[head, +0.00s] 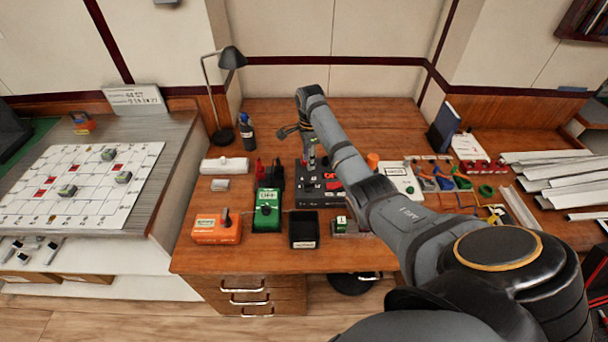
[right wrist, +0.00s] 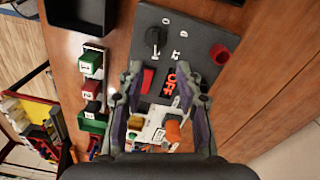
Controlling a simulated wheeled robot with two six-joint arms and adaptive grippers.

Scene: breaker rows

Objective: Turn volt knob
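A dark panel (head: 307,196) lies on the wooden desk, partly hidden behind my right arm. The right wrist view shows this panel (right wrist: 195,27) from above. It carries a black knob (right wrist: 155,37) with white marks around it, a red switch (right wrist: 147,80), red OFF lettering and a red round part (right wrist: 220,52). I cannot read which knob label says volt. My right gripper (right wrist: 160,76) is open and empty, its fingers pointing at the panel, with the knob beyond the fingertips. In the head view the right gripper (head: 311,156) is over the panel's far side. My left gripper is not in view.
A green box (head: 267,217) with a black knob, an orange box (head: 216,231) and a black open bin (head: 303,230) stand left of and before the panel. A lamp (head: 232,58) and a bottle (head: 247,132) stand behind. White strips (head: 545,170) lie at right.

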